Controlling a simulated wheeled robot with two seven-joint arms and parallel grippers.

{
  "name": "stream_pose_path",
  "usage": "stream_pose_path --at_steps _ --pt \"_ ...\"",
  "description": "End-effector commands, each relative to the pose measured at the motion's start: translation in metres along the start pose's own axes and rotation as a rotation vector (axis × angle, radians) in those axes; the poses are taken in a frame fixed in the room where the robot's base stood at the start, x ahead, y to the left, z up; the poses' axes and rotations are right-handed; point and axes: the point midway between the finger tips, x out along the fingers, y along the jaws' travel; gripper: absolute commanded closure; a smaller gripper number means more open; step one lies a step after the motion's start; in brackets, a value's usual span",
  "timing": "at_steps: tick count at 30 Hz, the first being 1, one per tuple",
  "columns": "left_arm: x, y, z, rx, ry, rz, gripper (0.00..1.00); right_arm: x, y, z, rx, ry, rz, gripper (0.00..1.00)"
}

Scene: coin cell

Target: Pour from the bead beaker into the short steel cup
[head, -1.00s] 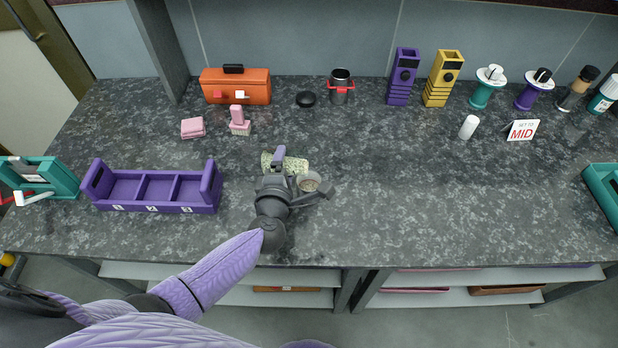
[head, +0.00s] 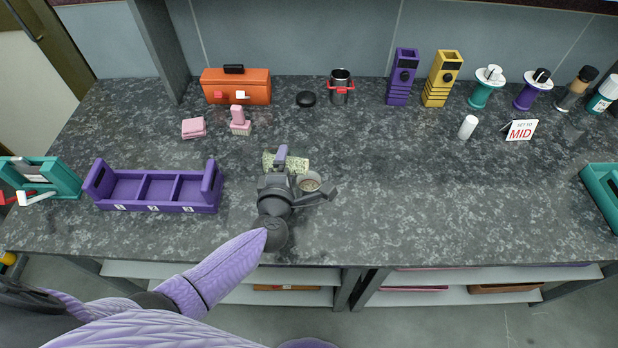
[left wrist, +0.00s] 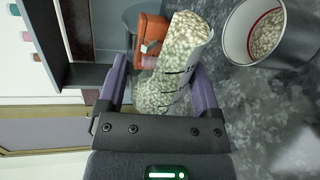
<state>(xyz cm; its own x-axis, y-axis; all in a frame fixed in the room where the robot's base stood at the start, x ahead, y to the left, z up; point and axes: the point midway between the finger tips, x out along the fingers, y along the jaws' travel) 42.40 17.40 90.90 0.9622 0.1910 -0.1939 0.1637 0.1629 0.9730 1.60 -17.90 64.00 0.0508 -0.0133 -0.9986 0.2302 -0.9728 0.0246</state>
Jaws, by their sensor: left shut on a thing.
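My left gripper (head: 283,166) is shut on the bead beaker (head: 299,165), a clear vessel with dark marks and pale beads inside. The beaker is tipped far over, nearly on its side, with one end toward the right. In the left wrist view the beaker (left wrist: 172,70) sits between the two purple fingers, still holding many beads. The short steel cup (head: 309,177) stands just beside the beaker's right end. The cup also shows in the left wrist view (left wrist: 290,50), with pale beads inside and a red line around its inner wall. My right gripper is not in view.
A purple three-compartment tray (head: 155,207) lies left of my gripper. The right-centre counter is clear.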

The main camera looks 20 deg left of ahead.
Motion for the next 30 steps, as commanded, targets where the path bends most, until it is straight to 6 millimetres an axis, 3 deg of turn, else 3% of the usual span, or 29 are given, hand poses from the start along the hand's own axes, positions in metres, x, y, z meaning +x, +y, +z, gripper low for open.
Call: stream_pose_path --at_steps 30 --pt "-0.0004 0.0031 0.0021 0.06 0.012 0.001 0.87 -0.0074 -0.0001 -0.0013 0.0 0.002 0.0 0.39"
